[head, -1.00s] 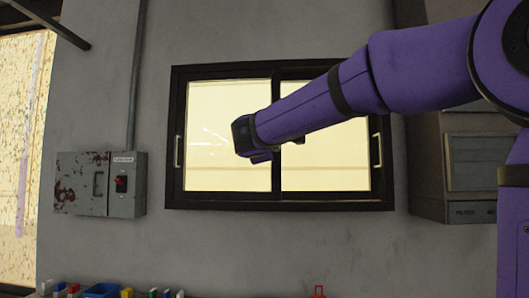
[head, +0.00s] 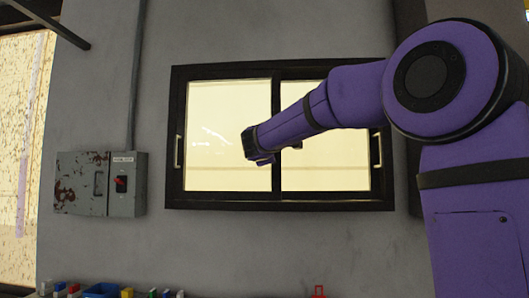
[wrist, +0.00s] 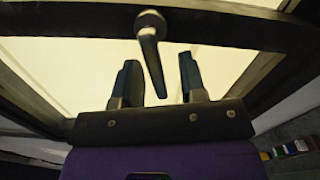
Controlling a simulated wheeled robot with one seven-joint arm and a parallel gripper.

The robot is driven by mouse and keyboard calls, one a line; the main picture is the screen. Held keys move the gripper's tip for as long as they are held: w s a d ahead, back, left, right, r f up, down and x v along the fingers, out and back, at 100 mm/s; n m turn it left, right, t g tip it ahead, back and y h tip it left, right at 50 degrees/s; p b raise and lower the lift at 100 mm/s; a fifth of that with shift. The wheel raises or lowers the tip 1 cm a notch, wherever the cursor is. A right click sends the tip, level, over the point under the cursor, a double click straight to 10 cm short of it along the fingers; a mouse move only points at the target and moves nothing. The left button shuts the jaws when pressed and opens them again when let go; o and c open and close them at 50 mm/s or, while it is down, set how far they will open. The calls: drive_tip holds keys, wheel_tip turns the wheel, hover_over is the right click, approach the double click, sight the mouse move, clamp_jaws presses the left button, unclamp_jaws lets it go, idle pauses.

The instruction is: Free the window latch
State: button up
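The window latch (wrist: 150,50) is a grey lever on the dark window frame in the wrist view. It hangs from a round pivot, tilted slightly, its lower end towards my gripper. My gripper (wrist: 158,62) is open, with one dark finger on each side of the lever in the picture. Gaps show on both sides; I cannot tell how deep the lever sits between the fingers. In the head view my gripper (head: 258,146) is in front of the left pane, near the middle bar. The latch is hidden there behind my arm. The sliding window (head: 228,72) looks closed.
Pale handles stand on the window's left side (head: 177,151) and right side (head: 377,150). A grey electrical box (head: 80,184) with a red switch is on the wall at left. Small coloured items and a blue bin (head: 102,290) lie along the bottom edge.

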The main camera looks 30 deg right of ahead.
clamp_jaws()
drive_tip(key=shift+r+m, duration=0.25)
drive_tip(key=shift+m, duration=0.55)
drive_tip(key=shift+r+m, duration=0.25)
drive_tip(key=shift+m, duration=0.55)
unclamp_jaws()
drive_tip(key=shift+a, duration=0.1)
drive_tip(key=shift+s, duration=0.1)
drive_tip(key=v, duration=1)
drive_tip(key=shift+s+a, duration=0.2)
drive_tip(key=shift+a, duration=0.05)
